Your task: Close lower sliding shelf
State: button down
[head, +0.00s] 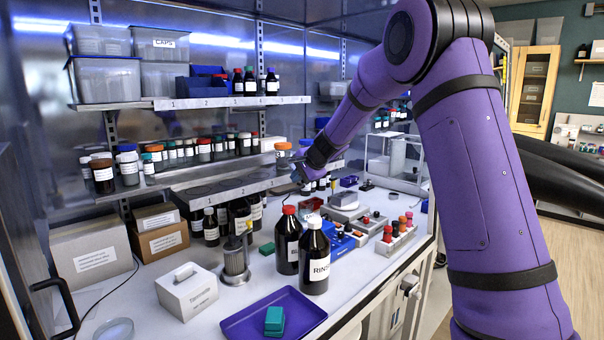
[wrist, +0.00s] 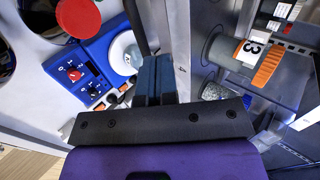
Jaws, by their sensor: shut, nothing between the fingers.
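The lower sliding shelf (head: 250,187) is a grey metal shelf on the left back wall in the head view. Its front part, with dark round recesses, stands out in front of the row of jars. My gripper (head: 298,177) is near the right part of its front edge; I cannot tell whether they touch. In the wrist view my gripper (wrist: 153,75) shows its dark fingers together, with nothing between them. Grey metal of the shelf area shows right of the fingers, but the arm hides part of the shelf's right end in the head view.
Dark bottles (head: 314,262) stand on the bench below, near a purple tray (head: 235,328). A blue device (wrist: 85,75) lies left of the fingers in the wrist view. The upper shelf (head: 200,102) holds bins and bottles. A jar with an orange lid (head: 283,146) stands near my gripper.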

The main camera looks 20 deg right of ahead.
aim_at(284, 189)
jog(key=shift+x, duration=2.55)
jog(key=shift+w+a, duration=0.1)
